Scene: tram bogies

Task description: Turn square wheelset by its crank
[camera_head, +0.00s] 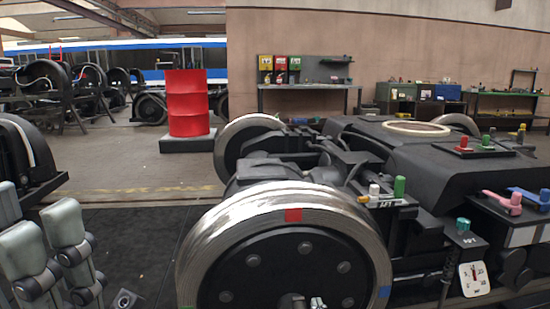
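The near wheel of the wheelset (300,255) fills the lower middle, with a bright steel rim and a dark bolted face. The far wheel (240,140) stands behind. My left gripper (40,225) is at the lower left, its grey fingers apart and empty, clear of the wheel. My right gripper is out of view.
The dark bogie frame (410,160) fills the right side, carrying coloured handles and a white dial card (473,279). A red drum (187,103) stands on a block behind. Workbenches (310,87) line the back wall.

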